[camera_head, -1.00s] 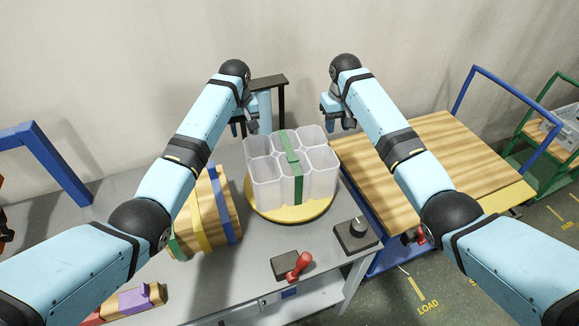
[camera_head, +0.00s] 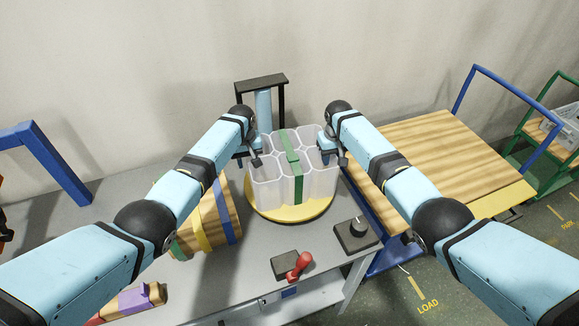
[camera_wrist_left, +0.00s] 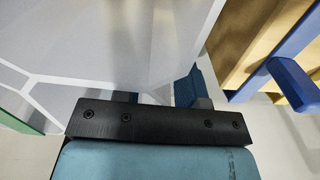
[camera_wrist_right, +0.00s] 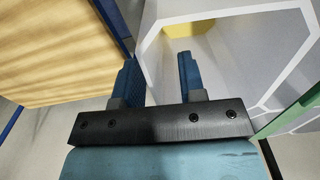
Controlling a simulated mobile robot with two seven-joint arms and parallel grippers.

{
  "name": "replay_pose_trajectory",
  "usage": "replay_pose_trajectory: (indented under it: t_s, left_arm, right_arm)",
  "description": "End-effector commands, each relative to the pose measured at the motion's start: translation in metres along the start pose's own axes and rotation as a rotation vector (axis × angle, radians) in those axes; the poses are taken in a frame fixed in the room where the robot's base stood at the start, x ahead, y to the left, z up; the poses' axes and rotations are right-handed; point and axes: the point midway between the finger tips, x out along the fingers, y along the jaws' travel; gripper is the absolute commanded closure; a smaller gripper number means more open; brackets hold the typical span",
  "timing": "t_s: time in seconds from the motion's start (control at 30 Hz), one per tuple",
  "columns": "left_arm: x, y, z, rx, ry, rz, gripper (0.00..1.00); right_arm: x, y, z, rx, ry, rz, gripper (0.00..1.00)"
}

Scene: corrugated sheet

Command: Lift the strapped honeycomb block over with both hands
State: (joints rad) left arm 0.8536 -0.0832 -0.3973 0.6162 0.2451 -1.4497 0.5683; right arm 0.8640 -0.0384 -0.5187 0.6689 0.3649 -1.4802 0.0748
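The honeycomb block (camera_head: 265,185), several clear hexagonal cells bound by a green strap (camera_head: 291,160), stands upright on a round yellow turntable (camera_head: 262,208). My left gripper (camera_head: 249,157) is at its left rim, fingers apart; the left wrist view shows one blue finger (camera_wrist_left: 187,88) beside the cell wall, the other mostly hidden by the block. My right gripper (camera_head: 334,158) is at the right rim; in the right wrist view its fingers (camera_wrist_right: 157,80) are apart, one over a cell opening and one outside the wall. Neither is closed on the block.
A wood-topped blue cart (camera_head: 425,150) stands right of the grey table (camera_head: 235,270). A strapped wooden piece (camera_head: 205,220) lies left of the turntable. A red-handled lever (camera_head: 298,266) and a black knob box (camera_head: 356,235) are in front.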

Motion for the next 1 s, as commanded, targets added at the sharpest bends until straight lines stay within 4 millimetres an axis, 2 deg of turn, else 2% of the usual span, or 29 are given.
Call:
replay_pose_trajectory:
  t_s: [0.17,0.23,0.33,0.37,0.77,1.0]
  left_arm:
    - [0.0,0.0,0.0,0.0,0.0,0.0,0.63]
    - [0.0,0.0,0.0,0.0,0.0,0.0,0.74]
    - [0.0,0.0,0.0,0.0,0.0,0.0,0.97]
    - [0.0,0.0,0.0,0.0,0.0,0.0,1.0]
    - [-0.002,0.0,0.0,0.0,0.001,0.001,1.0]
    - [-0.014,0.0,0.0,0.0,0.001,0.001,1.0]
  right_arm:
    - [0.0,0.0,0.0,0.0,0.001,0.0,0.63]
    - [0.0,0.0,0.0,0.0,0.001,0.0,0.74]
    - [0.0,0.0,0.0,0.0,0.001,0.0,0.97]
    - [-0.001,0.0,0.0,0.0,0.001,0.0,1.0]
    - [-0.002,0.0,-0.001,0.0,0.002,0.0,1.0]
    - [-0.015,0.0,-0.001,0.0,0.002,0.0,1.0]
